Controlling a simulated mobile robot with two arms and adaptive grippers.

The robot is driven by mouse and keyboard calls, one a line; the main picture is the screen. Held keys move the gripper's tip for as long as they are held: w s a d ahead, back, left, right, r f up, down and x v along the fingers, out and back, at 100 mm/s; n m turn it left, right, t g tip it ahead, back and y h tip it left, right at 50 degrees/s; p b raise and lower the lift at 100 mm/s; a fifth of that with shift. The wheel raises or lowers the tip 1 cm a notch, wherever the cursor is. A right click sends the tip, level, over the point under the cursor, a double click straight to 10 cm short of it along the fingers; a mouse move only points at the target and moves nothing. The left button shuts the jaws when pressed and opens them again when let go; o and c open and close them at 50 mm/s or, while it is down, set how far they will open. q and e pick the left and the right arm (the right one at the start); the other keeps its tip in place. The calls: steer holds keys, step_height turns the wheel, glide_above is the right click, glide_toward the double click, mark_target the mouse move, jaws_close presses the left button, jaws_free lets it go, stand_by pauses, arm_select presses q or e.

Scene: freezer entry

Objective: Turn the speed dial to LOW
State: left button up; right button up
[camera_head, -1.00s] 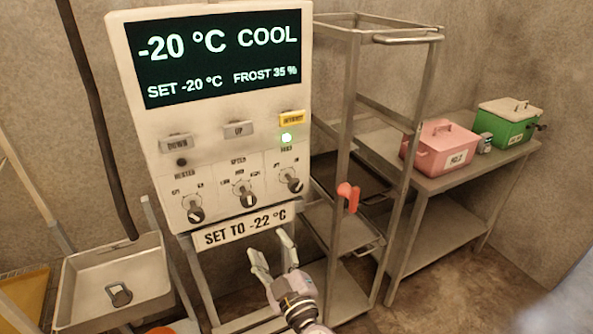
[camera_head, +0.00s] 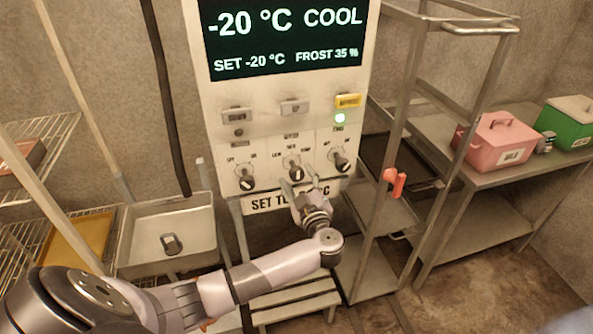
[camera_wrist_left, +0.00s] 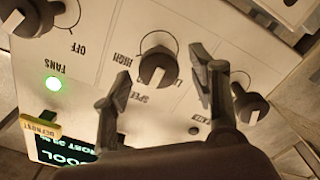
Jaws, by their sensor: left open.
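The speed dial (camera_head: 295,172) is the middle one of three dark knobs on the white control panel (camera_head: 268,115). In the left wrist view the dial (camera_wrist_left: 158,66) appears upside down, with the words HIGH and SPEED beside it and a LOW label partly hidden by a finger. A pale mark shows on its face. My left gripper (camera_head: 298,186) is open in front of and just below this dial. In the wrist view its fingers stand on either side of the dial, with no clear contact. My right gripper is not in view.
Neighbouring knobs sit left (camera_head: 244,179) and right (camera_head: 341,160) of the dial. A "SET TO" sign (camera_head: 268,203) is below, partly covered by my gripper. A metal rack (camera_head: 408,100) with a red handle (camera_head: 396,182) stands right. A metal basin (camera_head: 150,225) is at left.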

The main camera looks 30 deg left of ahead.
arm_select(q)
steer(key=shift+x, duration=1.2)
steer(key=shift+c, duration=0.5)
steer(key=c, duration=1.1)
